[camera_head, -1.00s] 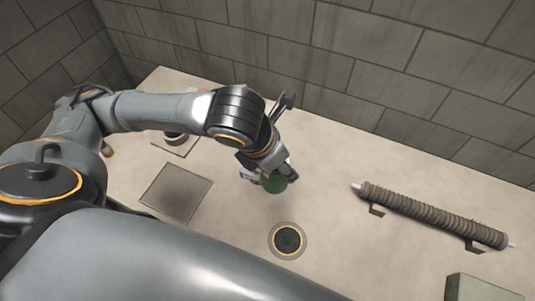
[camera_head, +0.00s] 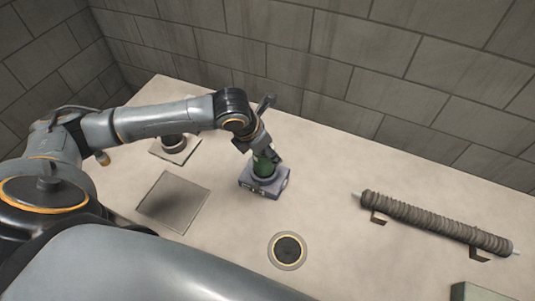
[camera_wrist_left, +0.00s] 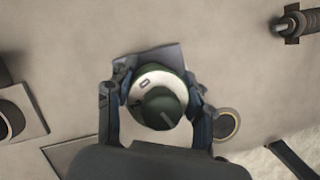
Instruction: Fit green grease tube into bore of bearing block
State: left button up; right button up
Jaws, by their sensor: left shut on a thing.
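The green grease tube (camera_head: 264,167) is upright in my left gripper (camera_head: 265,155), which is shut on it. In the left wrist view the tube's round end (camera_wrist_left: 160,106) shows between the two fingers of the left gripper (camera_wrist_left: 160,100). The grey-blue bearing block (camera_head: 262,187) sits on the table directly below the tube. Its corner also shows behind the tube in the left wrist view (camera_wrist_left: 172,56). The tube's lower end meets the top of the block in the head view. The bore is hidden, so I cannot tell how deep the tube sits. My right gripper is not in view.
A square dark plate (camera_head: 173,202) lies left of the block. A round, yellow-ringed disc (camera_head: 288,250) lies in front. A ribbed roller (camera_head: 436,222) on brackets is at the right. A small round part on a pad (camera_head: 174,144) is behind left. A brick wall (camera_head: 340,70) bounds the back.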

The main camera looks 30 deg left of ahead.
pick_arm(q)
jog(key=shift+s+f, duration=0.1)
jog(key=shift+f, duration=1.05)
jog(key=shift+d, duration=0.1)
jog(key=o, duration=1.3)
jog(key=shift+f, duration=0.1)
jog(key=shift+r, duration=0.3)
jog(key=v, duration=1.1)
jog(key=shift+s+r, duration=0.15)
jog(key=shift+r, duration=0.2)
